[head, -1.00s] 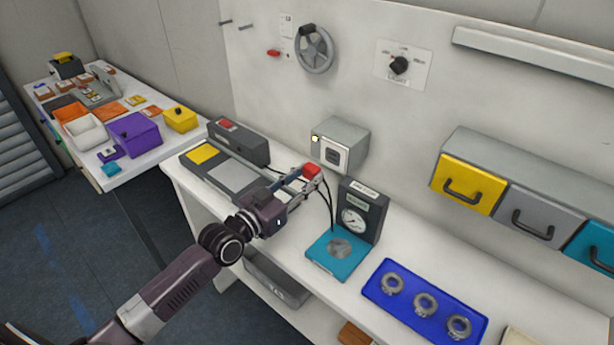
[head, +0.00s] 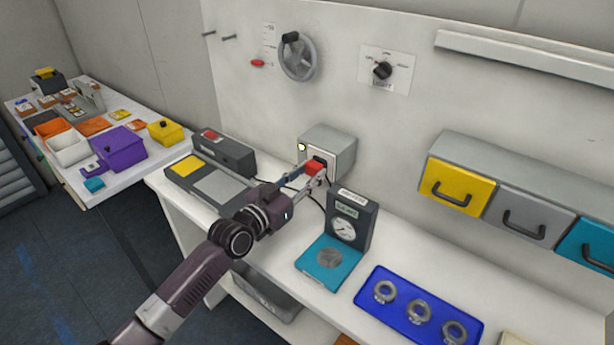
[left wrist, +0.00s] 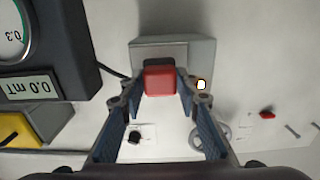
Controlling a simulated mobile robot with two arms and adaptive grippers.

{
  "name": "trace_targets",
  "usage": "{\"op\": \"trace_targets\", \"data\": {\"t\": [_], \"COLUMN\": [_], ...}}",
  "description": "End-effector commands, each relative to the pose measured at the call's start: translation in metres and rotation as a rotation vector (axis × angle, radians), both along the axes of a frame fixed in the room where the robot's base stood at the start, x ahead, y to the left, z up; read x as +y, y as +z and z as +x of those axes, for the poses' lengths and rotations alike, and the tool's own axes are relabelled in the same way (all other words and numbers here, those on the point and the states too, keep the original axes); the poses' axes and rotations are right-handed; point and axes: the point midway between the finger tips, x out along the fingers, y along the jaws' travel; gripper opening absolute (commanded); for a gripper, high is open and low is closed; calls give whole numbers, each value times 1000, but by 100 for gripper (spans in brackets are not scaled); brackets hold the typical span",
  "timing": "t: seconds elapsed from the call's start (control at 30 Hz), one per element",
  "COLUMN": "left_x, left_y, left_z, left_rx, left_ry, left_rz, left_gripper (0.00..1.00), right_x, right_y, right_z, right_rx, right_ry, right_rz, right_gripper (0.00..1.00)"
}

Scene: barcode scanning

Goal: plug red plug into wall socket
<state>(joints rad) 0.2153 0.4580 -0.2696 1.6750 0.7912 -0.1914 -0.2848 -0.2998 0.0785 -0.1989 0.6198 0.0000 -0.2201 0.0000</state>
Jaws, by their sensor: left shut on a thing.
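The red plug (head: 314,167) is between the fingertips of my left gripper (head: 308,176), which is shut on it. The wall socket (head: 345,160) is a grey box with a light front plate on the wall behind the bench. The plug is right in front of the socket's face and hides part of it. In the left wrist view the red plug (left wrist: 160,79) overlaps the grey socket box (left wrist: 190,50); I cannot tell whether it is seated. A small lit lamp (head: 302,147) shows on the box. My right gripper is not in view.
A dark gauge (head: 352,218) with a teal plate (head: 310,262) stands right of the gripper. A blue tray (head: 375,307) with rings lies farther right. A dark device with a red button (head: 210,135) is to the left. Yellow, grey and teal drawers hang at the right.

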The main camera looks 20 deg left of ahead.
Motion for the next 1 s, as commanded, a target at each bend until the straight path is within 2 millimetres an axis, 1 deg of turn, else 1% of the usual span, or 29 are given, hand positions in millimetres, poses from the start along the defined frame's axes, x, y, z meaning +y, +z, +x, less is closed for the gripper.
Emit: {"op": "trace_targets", "data": {"t": [0.5, 0.77, 1.0], "left_x": [0, 0, 0], "left_y": [1, 1, 0], "left_z": [0, 0, 0], "left_rx": [-1, -1, -2], "left_ry": [0, 8, 10], "left_rz": [0, -3, -1], "left_gripper": [8, 8, 8], "right_x": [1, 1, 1], "right_y": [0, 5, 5], "right_z": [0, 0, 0], "right_rx": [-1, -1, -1], "right_ry": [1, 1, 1], "right_rz": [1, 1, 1], "right_gripper": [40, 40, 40]}}
